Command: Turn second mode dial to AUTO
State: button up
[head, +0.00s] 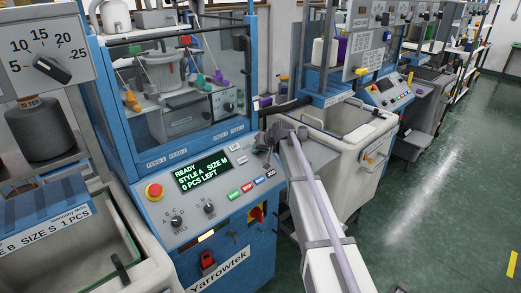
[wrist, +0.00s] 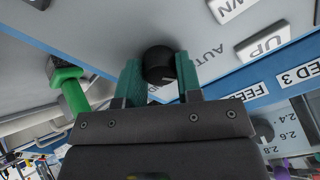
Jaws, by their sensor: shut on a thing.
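In the wrist view a black mode dial (wrist: 158,62) sits on the grey panel between the two teal fingers of my gripper (wrist: 160,80). The fingers are shut on its sides. The word AUTO (wrist: 208,55) is printed on the panel beside the dial, upside down in this view. A pale mark shows low on the dial; I cannot tell exactly where it points. In the head view my gripper (head: 270,140) is at the right end of the blue machine's control panel, and it hides the dial there.
White UP (wrist: 262,43) and DOWN (wrist: 232,8) keys lie close to the dial. A green-handled part (wrist: 72,92) stands left of the fingers. The head view shows a lit display (head: 203,172), a red stop button (head: 154,190) and two lower dials, STYLE (head: 176,221) and SIZE (head: 209,208).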

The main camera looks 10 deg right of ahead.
jog(key=o, duration=0.9)
jog(key=shift+o, duration=0.2)
jog(key=p+v, duration=0.8)
jog(key=v, duration=0.2)
jog(key=shift+s+r, duration=0.25)
jog(key=shift+r, duration=0.05)
jog(key=shift+d, duration=0.15)
